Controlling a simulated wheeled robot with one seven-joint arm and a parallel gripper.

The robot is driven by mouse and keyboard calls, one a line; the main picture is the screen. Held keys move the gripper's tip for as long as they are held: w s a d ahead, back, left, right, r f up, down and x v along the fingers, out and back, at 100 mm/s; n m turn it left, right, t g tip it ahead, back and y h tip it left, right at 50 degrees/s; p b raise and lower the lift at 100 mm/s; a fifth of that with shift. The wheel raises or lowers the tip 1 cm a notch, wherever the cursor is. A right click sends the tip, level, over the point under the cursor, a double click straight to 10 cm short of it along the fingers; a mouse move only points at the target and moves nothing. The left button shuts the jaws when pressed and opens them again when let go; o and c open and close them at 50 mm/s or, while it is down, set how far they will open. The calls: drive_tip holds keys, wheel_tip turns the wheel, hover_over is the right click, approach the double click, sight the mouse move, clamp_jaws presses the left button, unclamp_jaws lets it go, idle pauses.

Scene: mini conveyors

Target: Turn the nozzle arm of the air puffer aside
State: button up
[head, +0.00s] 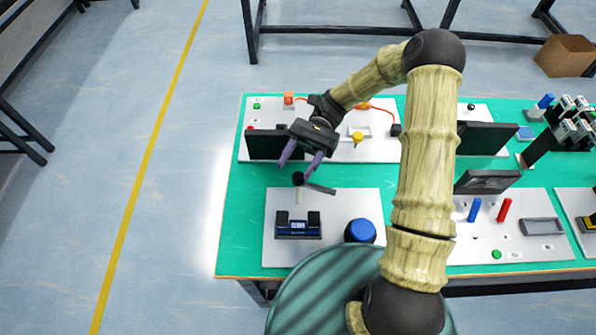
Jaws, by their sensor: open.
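A dark nozzle arm (320,188) with a black round knob (298,178) at its left end sits atop a thin pale post (298,196). It looks like the air puffer's arm and points to the right, slightly toward the near side. It stands over a light grey plate (362,205) on the near left of the table. A blue dome (360,231) is at the plate's right edge. My gripper (297,168) has two purple fingers, spread apart and empty. They point down just above and behind the knob in the picture; whether they touch it I cannot tell.
A black and blue block (298,228) sits on the same plate. A black upright panel (270,145) stands behind my gripper. My arm crosses the table's middle. Green table (240,210) is bare at left.

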drive_tip(key=shift+r, duration=1.85)
drive_tip(key=c, duration=0.5)
drive_tip(key=shift+s+f+t, duration=0.2)
drive_tip(key=shift+t, duration=0.1)
drive_tip(key=c, duration=0.4)
drive_tip(key=s+d+f+t+h, duration=0.1)
drive_tip(key=t, duration=0.1)
drive_tip(key=s+f+t+h, duration=0.1)
drive_tip(key=t, duration=0.1)
drive_tip(key=shift+s+d+f, duration=0.15)
drive_tip(key=shift+d+f, duration=0.15)
drive_tip(key=shift+d, duration=0.05)
clamp_jaws()
drive_tip(key=d+r+n+t+h, duration=0.2)
drive_tip(key=d+n+t+h, duration=0.3)
drive_tip(key=d+t, duration=0.8)
drive_tip(key=shift+d+t+h, duration=0.25)
drive_tip(key=shift+t+h, duration=0.25)
drive_tip(key=shift+h, duration=0.1)
drive_tip(key=shift+w, duration=0.2)
